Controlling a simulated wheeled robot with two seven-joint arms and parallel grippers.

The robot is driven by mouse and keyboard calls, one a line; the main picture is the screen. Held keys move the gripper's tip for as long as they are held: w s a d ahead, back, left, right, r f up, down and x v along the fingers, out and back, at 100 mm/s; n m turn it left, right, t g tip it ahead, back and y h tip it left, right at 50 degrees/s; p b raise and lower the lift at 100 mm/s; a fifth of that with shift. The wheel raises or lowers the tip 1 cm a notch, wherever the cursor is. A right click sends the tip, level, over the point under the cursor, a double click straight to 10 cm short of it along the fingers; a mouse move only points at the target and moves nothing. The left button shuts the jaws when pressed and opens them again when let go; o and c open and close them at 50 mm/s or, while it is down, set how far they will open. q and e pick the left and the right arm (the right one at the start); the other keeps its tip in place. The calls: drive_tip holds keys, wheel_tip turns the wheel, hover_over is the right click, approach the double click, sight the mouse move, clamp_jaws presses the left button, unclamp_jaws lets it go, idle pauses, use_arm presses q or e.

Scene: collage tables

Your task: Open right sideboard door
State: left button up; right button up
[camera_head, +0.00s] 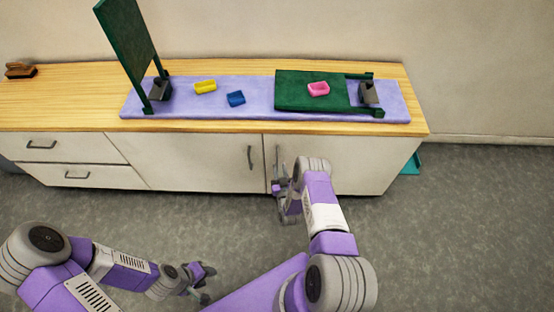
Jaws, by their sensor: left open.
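The sideboard's right door (352,160) is white and looks shut, flush with the front. Its dark upright handle (278,155) is near the door's left edge. My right gripper (277,187) is in front of this door, just below the visible part of the handle. I cannot tell whether its fingers touch the handle or whether they are open or shut. My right wrist and forearm hide part of the door. My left gripper (207,281) is open and empty, low over the floor and well away from the sideboard.
The neighbouring door (200,162) and two drawers (75,147) look shut. On the wooden top (50,103) lie a lilac mat (230,115), a raised green panel (128,40), a flat green panel (310,103), and yellow, blue and pink small pieces. The grey floor (470,220) is free at right.

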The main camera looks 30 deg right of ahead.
sight(277, 158)
drive_tip(key=b+x, duration=0.2)
drive_tip(key=x, duration=0.3)
drive_tip(key=shift+w, duration=0.15)
drive_tip(key=shift+w+d, duration=0.25)
drive_tip(key=shift+w, duration=0.3)
clamp_jaws()
